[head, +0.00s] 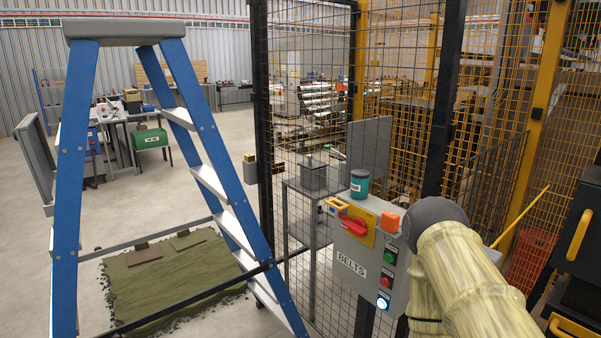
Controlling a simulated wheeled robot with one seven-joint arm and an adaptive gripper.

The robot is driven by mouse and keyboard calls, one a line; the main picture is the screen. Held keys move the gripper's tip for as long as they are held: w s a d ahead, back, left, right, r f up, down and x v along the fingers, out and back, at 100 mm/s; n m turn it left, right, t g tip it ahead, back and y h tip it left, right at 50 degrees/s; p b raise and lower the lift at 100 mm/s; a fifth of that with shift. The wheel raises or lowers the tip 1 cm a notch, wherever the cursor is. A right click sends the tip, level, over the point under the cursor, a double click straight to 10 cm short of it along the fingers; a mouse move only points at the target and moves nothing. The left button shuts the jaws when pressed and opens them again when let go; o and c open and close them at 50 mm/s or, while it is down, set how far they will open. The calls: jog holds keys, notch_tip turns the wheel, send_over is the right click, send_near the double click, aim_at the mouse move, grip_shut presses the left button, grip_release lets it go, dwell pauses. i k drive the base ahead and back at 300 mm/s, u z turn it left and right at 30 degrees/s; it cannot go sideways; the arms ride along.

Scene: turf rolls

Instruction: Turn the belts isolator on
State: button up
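The belts isolator is a red rotary handle (354,225) on a yellow plate (366,237), on a grey control box (340,248) labelled BELTS. The handle looks closer to level than upright; its exact setting is hard to read. To the right are a green button (390,257), a red button (386,281) and a bright blue-white lamp (382,303). My sleeved arm stands close to the right of the box and overlaps its right side. My gripper does not show.
A teal tin (359,183) and an orange block (390,221) are at the box's top. A mesh fence (310,110) stands behind it. A blue stepladder (215,160) stands left, by green turf (165,275). Dark equipment (582,230) is at right.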

aim_at(358, 227)
jog(key=z, duration=0.05)
jog(key=k, duration=0.45)
jog(key=u, duration=0.7)
jog(key=i, duration=0.8)
jog(key=z, duration=0.65)
